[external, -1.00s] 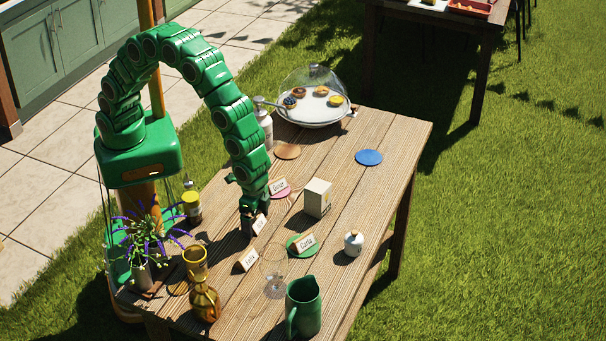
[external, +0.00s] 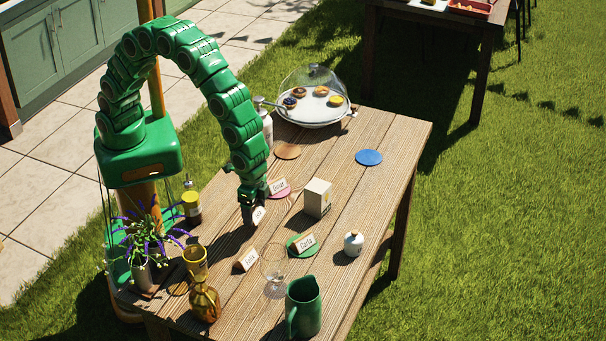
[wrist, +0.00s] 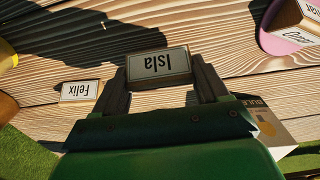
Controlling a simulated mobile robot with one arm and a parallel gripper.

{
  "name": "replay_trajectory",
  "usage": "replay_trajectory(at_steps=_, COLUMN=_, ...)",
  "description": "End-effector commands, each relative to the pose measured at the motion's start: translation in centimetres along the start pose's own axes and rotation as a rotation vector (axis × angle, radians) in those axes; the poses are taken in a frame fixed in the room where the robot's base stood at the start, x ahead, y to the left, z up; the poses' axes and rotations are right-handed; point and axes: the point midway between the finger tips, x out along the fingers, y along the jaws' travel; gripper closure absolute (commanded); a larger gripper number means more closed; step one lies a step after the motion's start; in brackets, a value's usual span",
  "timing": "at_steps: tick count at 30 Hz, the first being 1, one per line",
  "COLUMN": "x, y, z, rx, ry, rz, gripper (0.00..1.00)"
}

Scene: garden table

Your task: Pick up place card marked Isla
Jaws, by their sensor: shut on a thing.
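The place card marked Isla (wrist: 158,64) is between the two fingers of my gripper (wrist: 160,82) in the wrist view, its lettering upside down there. My gripper is shut on it. In the external view my gripper (external: 253,212) points down over the table, with the small white Isla card (external: 259,215) at its fingertips. The card appears held a little above the wood.
The Felix card (external: 246,259) stands nearby on the wooden table (external: 345,215). The Carla card (external: 305,242) is on a green coaster, the Omar card (external: 278,186) on a pink one. A pale box (external: 317,198), wine glass (external: 274,262) and green pitcher (external: 303,307) stand close.

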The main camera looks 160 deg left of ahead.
Motion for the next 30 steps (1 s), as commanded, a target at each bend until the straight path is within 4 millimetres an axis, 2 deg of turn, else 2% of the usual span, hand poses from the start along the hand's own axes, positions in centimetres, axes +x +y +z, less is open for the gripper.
replay_trajectory(at_steps=15, x=-5.9, y=-1.4, z=4.9, rx=-0.001, ry=0.001, rz=0.000, gripper=0.56)
replay_trajectory(at_steps=30, x=-8.5, y=-3.2, z=11.2, rx=0.000, ry=-0.004, rz=-0.001, gripper=0.56)
